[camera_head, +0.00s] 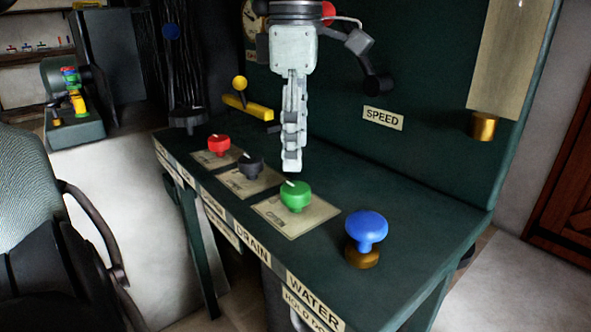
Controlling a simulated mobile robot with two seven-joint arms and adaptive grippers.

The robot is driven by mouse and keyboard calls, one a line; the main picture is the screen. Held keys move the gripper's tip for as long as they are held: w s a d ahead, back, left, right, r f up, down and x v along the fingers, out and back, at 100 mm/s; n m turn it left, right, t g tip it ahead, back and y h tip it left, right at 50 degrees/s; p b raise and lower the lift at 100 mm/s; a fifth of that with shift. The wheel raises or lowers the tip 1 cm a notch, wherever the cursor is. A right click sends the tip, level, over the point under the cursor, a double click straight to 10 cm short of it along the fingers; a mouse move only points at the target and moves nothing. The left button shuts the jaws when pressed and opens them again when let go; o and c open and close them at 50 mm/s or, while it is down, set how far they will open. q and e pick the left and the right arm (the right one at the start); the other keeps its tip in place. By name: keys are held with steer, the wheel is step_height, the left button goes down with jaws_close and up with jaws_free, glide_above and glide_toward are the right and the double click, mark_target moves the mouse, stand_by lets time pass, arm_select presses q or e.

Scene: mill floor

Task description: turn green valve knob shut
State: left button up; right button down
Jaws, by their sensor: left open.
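The green valve knob (296,196) sits on a tan label plate (322,212) on the dark green console (420,202). A white pointer mark shows on its top, toward the back left. My left gripper (291,168) hangs from above with its fingers pointing down, just above and behind the knob in the picture. It appears apart from the knob and holds nothing that I can see. Its fingers are seen edge-on, so the gap between them is hidden. My right gripper is not in view.
A red knob (219,145) and a black knob (251,167) stand left of the green one. A blue mushroom knob (366,231) stands to its right. A yellow lever (246,107) is behind. The upright panel with the SPEED label (383,118) rises at the back. A chair (40,215) is at left.

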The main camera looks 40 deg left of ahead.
mark_target(295, 188)
arm_select(q)
steer(key=shift+r, duration=2.6)
